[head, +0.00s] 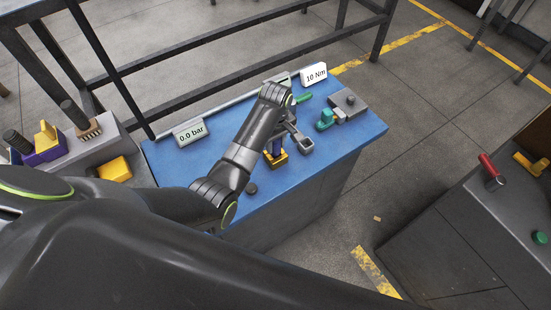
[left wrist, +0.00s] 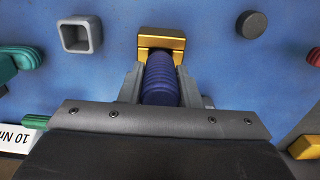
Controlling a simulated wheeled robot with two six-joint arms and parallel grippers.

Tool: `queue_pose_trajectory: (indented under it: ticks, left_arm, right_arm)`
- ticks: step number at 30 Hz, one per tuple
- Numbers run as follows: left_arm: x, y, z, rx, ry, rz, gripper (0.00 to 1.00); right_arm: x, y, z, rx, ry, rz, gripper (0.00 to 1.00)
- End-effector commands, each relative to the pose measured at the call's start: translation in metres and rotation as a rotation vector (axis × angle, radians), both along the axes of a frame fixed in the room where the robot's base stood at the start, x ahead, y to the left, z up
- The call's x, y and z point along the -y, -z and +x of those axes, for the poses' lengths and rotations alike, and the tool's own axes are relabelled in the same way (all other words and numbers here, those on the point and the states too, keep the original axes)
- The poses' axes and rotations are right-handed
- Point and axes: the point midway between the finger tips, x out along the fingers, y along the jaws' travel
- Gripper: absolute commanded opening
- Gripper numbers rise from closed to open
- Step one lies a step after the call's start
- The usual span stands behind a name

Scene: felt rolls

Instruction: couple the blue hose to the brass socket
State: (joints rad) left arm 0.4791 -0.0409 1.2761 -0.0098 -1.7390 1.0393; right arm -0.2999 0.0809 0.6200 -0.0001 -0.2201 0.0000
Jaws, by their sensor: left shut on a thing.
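The blue hose end (left wrist: 160,82), dark blue and ridged, is between the two fingers of my left gripper (left wrist: 160,74) in the left wrist view. My left gripper is shut on it. The brass socket (left wrist: 162,40), a gold block, is right at the hose's far end. The two appear to meet, but I cannot tell whether the hose is seated inside. In the head view, the socket (head: 276,159) stands on the blue bench top just below the gripper (head: 278,140), and a little of the blue hose (head: 275,147) shows above it. My right gripper is not in view.
On the blue bench (head: 215,160), a grey square ring (head: 301,144) and a teal fitting (head: 325,121) are to the socket's right. A black knob (head: 251,188) is nearer. Signs read "0.0 bar" (head: 192,133) and "10 Nm" (head: 314,75). Another bench has a red handle (head: 488,166).

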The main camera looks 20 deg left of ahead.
Motion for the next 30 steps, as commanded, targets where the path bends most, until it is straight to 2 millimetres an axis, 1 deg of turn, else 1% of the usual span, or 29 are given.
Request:
queue_pose_trajectory:
  ticks: [28,29,30]
  left_arm:
    - [0.0000,0.0094,0.0000,0.000,0.000,0.000,0.01]
    - [0.0000,0.0094,0.0000,0.000,0.000,0.000,0.34]
    - [0.0000,0.0094,0.0000,0.000,0.000,0.000,0.39]
  right_arm:
    - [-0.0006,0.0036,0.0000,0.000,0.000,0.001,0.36]
    - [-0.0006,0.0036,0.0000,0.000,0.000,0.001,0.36]
    - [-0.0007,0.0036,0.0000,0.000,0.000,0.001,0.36]
